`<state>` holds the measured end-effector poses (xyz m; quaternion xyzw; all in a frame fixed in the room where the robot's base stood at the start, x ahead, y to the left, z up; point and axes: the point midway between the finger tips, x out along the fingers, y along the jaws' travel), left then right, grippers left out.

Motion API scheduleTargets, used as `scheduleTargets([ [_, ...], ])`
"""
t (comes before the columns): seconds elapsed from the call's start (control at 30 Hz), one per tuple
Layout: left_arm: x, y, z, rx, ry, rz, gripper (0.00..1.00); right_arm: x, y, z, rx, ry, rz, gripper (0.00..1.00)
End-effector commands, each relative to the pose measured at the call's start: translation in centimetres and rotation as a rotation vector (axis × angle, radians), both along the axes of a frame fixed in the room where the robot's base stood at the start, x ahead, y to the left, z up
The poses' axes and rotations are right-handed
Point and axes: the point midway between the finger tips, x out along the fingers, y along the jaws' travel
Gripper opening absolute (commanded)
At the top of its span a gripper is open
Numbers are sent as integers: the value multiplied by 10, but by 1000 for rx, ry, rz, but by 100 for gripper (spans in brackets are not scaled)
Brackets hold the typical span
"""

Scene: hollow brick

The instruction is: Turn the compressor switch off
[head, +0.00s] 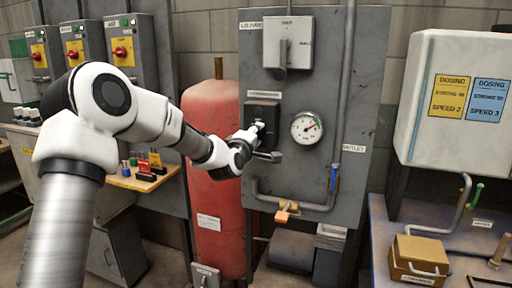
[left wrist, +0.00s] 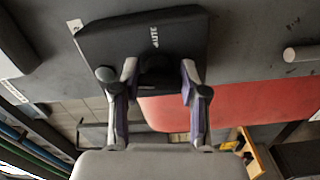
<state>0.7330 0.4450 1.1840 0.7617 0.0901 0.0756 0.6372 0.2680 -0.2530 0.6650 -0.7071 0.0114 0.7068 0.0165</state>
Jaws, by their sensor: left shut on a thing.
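The compressor switch (head: 263,110) is a black box on the grey panel, below the louvre box and left of the gauge. My left gripper (head: 264,142) is at its lower part, with the fingers at the switch. In the left wrist view the switch box (left wrist: 115,40) carries the word "AUTO". My left gripper (left wrist: 158,85) has one finger on each side of a dark knob (left wrist: 158,68) on the box and is shut on it. The knob's exact setting is hard to read. My right gripper is not in view.
A round gauge (head: 307,128) sits just right of the switch. The louvre box (head: 288,43) with its handle is above. A red tank (head: 215,130) stands behind my arm. A vertical pipe (head: 345,90) runs right of the gauge.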

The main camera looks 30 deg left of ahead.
Motion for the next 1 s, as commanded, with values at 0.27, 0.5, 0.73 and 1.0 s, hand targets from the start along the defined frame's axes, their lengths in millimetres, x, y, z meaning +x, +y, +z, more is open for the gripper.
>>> scheduleTargets([
  [0.27, 0, 0, 0, -137, -36, 0, 9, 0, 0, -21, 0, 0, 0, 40],
  [0.5, 0, 0, 2, -184, -47, 0, 9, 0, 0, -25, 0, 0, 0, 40],
  [0.73, 0, 0, 2, -189, -49, 0, 9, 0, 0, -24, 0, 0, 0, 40],
  [1.0, 0, 0, 2, -188, -47, 1, 69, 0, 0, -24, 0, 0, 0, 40],
])
